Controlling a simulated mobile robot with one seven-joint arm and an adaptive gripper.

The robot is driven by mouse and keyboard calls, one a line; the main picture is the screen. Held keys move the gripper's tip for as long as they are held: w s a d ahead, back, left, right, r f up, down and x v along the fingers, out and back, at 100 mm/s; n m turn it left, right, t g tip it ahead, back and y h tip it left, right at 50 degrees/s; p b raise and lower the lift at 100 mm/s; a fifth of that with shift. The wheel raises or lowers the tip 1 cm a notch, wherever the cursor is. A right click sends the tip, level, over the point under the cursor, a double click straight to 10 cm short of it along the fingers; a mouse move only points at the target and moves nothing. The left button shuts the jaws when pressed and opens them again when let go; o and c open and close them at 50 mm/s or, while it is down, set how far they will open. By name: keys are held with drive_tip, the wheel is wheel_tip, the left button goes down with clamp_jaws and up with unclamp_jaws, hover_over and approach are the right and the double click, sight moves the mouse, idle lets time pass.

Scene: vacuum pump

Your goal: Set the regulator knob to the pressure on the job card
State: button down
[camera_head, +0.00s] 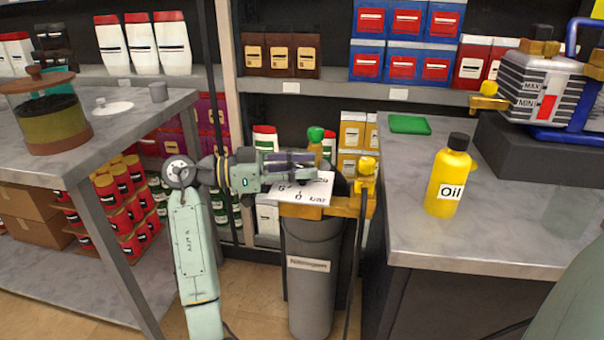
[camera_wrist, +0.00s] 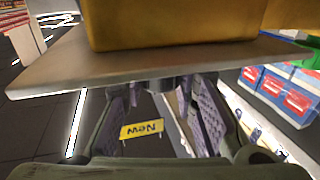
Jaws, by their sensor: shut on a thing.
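A white plate with dark marks and "bar" lettering (camera_head: 318,190) sits on the yellow fitting (camera_head: 295,211) above a grey cylinder. My gripper (camera_head: 305,166) reaches in from the left, low over this plate, and covers part of it. In the wrist view the plate's edge (camera_wrist: 150,70) and a yellow block (camera_wrist: 170,22) fill the top. My two fingers (camera_wrist: 165,105) are on either side of a small dark knob (camera_wrist: 161,84) at the plate, shut on it. The knob is mostly hidden; its pointer and setting cannot be read. I cannot make out a job card.
The grey cylinder (camera_head: 310,290) stands between two tables. The right table (camera_head: 500,230) holds a yellow oil bottle (camera_head: 449,178), a green flat item (camera_head: 410,123) and the pump (camera_head: 541,85). The left table (camera_head: 140,115) holds a jar (camera_head: 50,120). Stocked shelves stand behind.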

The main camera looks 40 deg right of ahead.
drive_tip(key=shift+f+m+g+y, duration=0.15)
drive_tip(key=shift+m+g+y, duration=0.4)
drive_tip(key=shift+g, duration=0.25)
drive_tip(key=shift+s, duration=0.1)
drive_tip(key=c, duration=1.2)
unclamp_jaws()
drive_tip(key=shift+c, duration=0.2)
drive_tip(key=v, duration=1.2)
drive_tip(key=shift+d, duration=0.15)
